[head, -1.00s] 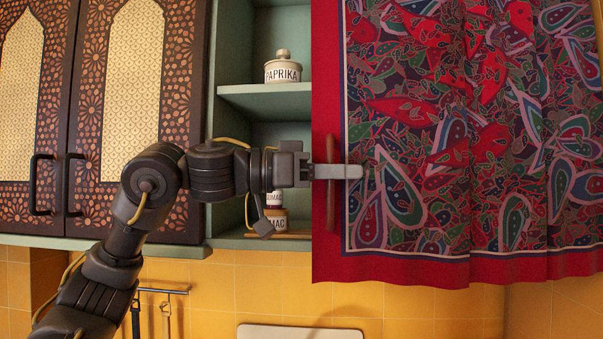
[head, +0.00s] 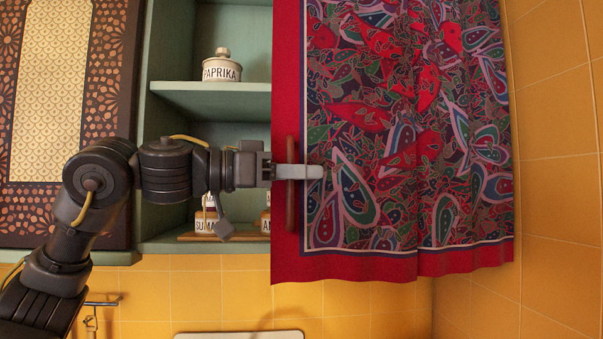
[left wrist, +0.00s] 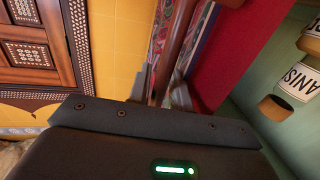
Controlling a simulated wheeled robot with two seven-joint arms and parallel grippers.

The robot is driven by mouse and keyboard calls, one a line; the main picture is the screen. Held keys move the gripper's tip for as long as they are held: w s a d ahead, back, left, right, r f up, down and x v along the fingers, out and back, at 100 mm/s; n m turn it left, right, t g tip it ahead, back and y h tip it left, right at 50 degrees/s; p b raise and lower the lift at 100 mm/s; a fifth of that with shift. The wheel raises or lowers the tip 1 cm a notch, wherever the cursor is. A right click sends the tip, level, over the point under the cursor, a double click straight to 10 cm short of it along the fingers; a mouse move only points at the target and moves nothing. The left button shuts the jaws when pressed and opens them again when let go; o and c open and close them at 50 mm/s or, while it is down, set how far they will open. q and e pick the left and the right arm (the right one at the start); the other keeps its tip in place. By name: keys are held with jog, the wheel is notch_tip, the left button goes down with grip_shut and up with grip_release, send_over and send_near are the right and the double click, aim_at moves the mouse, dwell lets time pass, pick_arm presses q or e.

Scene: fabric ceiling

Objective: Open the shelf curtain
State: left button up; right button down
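The shelf curtain (head: 385,140), red-bordered with a paisley pattern, hangs over the right part of the green shelf (head: 205,95). The left part of the shelf is uncovered. A vertical brown wooden handle (head: 291,228) is on the curtain's left red border. My left gripper (head: 300,172) reaches in from the left across the handle, its finger in front of the curtain. In the left wrist view, the fingers (left wrist: 160,92) stand on both sides of the handle (left wrist: 180,40) and are shut on it. The red border (left wrist: 228,50) hangs beside it. My right gripper is out of view.
A paprika jar (head: 222,67) stands on the upper board. Small labelled jars (head: 205,222) stand lower down, partly behind my arm. A patterned cabinet door (head: 70,110) is at the left. A yellow tiled wall (head: 560,150) stands right of the curtain.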

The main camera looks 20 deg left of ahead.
pick_arm(q)
jog(key=b+v, duration=0.4)
jog(key=v, duration=0.6)
jog(key=shift+s+a, duration=0.25)
jog(key=shift+a, duration=0.1)
